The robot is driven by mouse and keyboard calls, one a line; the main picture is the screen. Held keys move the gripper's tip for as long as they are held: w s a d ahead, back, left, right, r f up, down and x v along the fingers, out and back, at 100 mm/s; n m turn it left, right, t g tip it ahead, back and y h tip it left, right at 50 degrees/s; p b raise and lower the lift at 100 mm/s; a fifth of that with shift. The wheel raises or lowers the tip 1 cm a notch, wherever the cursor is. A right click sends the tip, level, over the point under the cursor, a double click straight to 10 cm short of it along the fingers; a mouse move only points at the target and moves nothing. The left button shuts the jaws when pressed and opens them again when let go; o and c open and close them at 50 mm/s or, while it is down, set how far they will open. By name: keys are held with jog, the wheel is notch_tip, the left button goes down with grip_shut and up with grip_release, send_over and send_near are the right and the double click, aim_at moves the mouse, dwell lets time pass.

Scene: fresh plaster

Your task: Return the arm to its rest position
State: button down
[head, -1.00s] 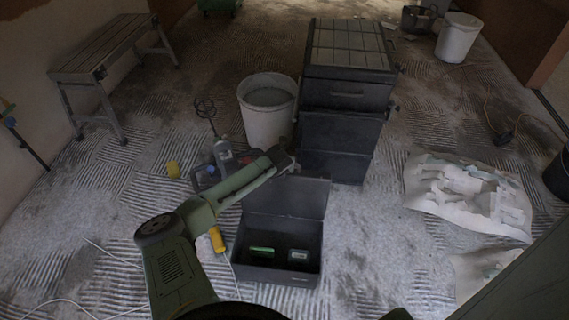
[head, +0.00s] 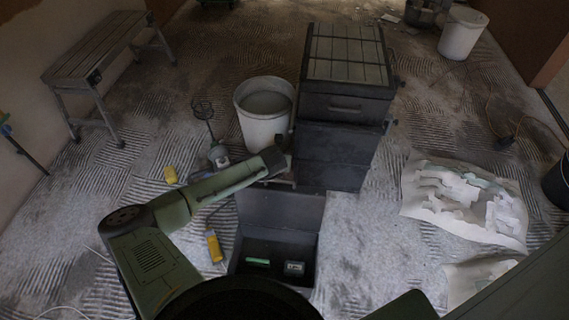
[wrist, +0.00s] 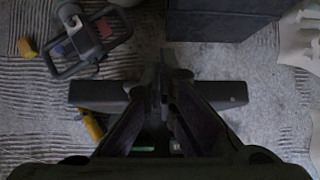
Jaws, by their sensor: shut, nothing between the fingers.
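My arm (head: 225,182) reaches forward and to the right in the head view, above the open dark box. My gripper (wrist: 163,78) is shut and empty in the wrist view, with its fingertips together. In the head view the fingers are too dark and small to make out. The open dark box (head: 231,262) stands on the floor with its lid (head: 290,207) raised. A green item (head: 258,262) and a small grey item (head: 294,267) lie inside it. In the wrist view my gripper covers most of the box.
A stack of dark cases (head: 335,155) stands behind the box, beside a white bucket (head: 264,128). A grey bench (head: 92,52) is at the left. A crumpled white sheet (head: 420,205) lies at the right. A yellow tool (head: 214,247) lies left of the box.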

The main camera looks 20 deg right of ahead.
jog(key=shift+w+r, duration=0.15)
jog(key=shift+r, duration=0.1)
